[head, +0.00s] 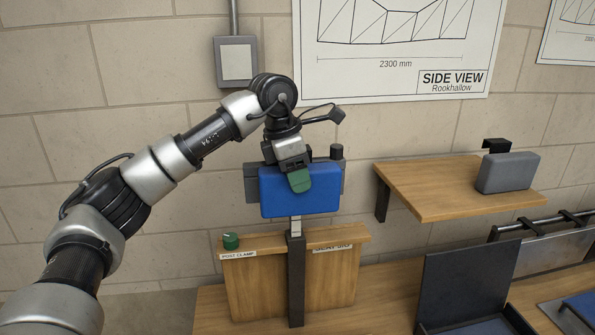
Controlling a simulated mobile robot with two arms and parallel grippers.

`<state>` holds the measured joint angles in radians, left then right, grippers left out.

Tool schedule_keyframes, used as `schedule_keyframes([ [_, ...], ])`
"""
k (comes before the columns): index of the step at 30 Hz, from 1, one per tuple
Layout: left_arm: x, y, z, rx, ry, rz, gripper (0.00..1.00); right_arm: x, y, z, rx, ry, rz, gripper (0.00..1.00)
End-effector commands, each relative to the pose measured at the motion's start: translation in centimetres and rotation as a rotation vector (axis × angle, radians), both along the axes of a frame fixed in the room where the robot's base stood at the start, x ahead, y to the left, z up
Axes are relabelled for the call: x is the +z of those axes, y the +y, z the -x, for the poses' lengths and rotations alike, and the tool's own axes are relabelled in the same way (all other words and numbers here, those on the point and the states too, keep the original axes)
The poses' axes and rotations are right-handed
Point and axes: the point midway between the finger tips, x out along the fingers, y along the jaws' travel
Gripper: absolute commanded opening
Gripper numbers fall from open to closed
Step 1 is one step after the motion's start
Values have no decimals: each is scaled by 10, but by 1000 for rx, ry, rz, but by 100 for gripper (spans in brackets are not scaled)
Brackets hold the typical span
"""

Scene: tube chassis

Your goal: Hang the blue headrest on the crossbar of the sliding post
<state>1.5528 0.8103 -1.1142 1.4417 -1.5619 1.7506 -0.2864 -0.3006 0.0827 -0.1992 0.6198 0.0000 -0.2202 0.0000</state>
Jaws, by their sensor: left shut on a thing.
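The blue headrest (290,203) is a padded block in the middle of the head view. My left gripper (299,181) is shut on it from above, with a green finger pad over its front face. The sliding post (295,228) is a silver bar rising from a dark upright sleeve (296,280) just below the headrest. Dark grey parts that look like the crossbar (251,184) show behind the headrest on both sides. The headrest hides their middle, and I cannot tell whether it touches or hooks over them. My right gripper is out of view.
A green knob (231,241) stands on a wooden panel (262,288) labelled "POST CLAMP". A grey headrest with a black hook (508,172) sits on a wooden shelf (425,192) at right. A dark panel (465,285) stands at lower right.

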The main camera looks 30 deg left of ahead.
Motion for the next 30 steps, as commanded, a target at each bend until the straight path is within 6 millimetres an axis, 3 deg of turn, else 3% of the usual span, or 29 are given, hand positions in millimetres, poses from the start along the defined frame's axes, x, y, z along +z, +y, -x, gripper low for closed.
schedule_keyframes([
  [13, -8, 0, 0, 0, -2, 1, 15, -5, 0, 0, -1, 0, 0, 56],
  [14, -8, 0, 0, -1, -2, 1, 49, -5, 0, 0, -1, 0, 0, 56],
  [19, -8, 0, 0, 0, -1, 0, 74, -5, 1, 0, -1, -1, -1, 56],
  [30, -7, 1, -1, 2, -3, 0, 74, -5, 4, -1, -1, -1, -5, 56],
])
